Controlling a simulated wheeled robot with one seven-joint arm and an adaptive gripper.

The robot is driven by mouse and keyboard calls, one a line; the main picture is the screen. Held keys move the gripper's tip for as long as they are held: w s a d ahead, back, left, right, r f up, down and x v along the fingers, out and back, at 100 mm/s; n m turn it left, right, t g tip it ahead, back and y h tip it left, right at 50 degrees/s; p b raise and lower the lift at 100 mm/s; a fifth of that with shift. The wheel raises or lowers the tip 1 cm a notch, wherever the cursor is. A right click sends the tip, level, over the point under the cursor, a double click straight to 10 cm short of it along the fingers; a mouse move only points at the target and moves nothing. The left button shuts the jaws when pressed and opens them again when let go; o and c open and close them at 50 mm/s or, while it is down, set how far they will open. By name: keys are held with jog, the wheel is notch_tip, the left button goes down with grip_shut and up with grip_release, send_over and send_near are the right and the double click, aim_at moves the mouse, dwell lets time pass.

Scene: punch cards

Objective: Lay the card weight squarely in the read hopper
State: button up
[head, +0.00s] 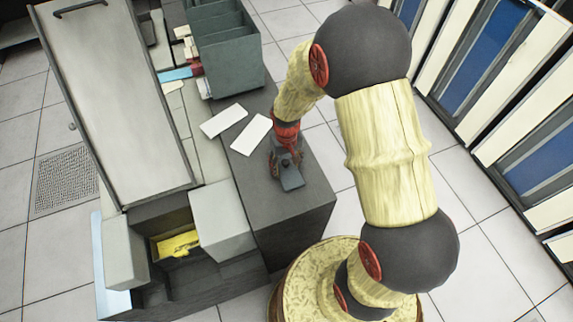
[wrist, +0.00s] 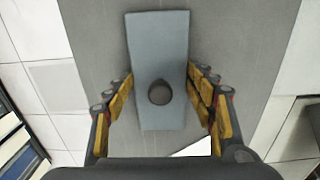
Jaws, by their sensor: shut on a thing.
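The card weight (wrist: 158,105) is a flat blue-grey slab with a round dark knob (wrist: 159,92) on top. In the head view the card weight (head: 291,180) shows below my gripper, over the dark grey desk top (head: 310,205). My gripper (wrist: 160,78) has its yellow-padded fingers on the slab's two long sides and is shut on it. I cannot tell whether the slab rests on the top or hangs just above it. A recess with yellow cards (head: 177,243) lies between pale grey blocks at lower left; I cannot tell if it is the read hopper.
Two white cards (head: 223,121) (head: 250,136) lie on the dark top left of my gripper. A grey-green divided rack (head: 232,68) stands behind them. A large grey panel (head: 112,95) rises at left. Tall blue and cream cabinets (head: 490,60) line the right.

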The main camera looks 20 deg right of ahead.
jog(key=shift+f, duration=0.1)
jog(key=o, duration=1.6)
jog(key=shift+c, duration=0.2)
